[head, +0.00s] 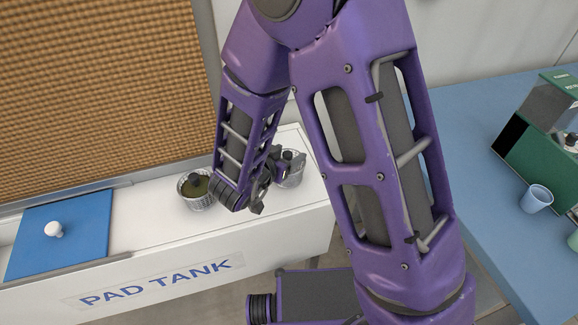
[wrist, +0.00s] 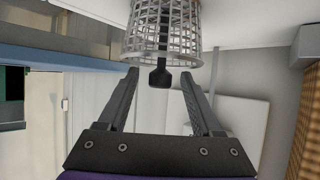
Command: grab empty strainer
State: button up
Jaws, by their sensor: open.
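The empty strainer (head: 291,177) is a grey mesh basket with a black handle, on the white tank top at its right end. My gripper partly hides it in the head view. The strainer (wrist: 163,30) also fills the top middle of the wrist view, its mesh see-through with nothing visible inside but the dark handle. My gripper (head: 264,184) is open and beside it; in the wrist view the two fingers of my gripper (wrist: 160,74) point at it, with the black handle end between their tips. Contact cannot be told.
A second mesh strainer (head: 195,203) with dark greenish contents stands just left of my gripper. A blue lid (head: 75,225) with a white knob lies at the left. A brown pad wall (head: 95,90) rises behind. A blue table (head: 475,145) at right bears a cup (head: 536,199) and a green machine (head: 530,150).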

grip_shut()
dwell(1.3)
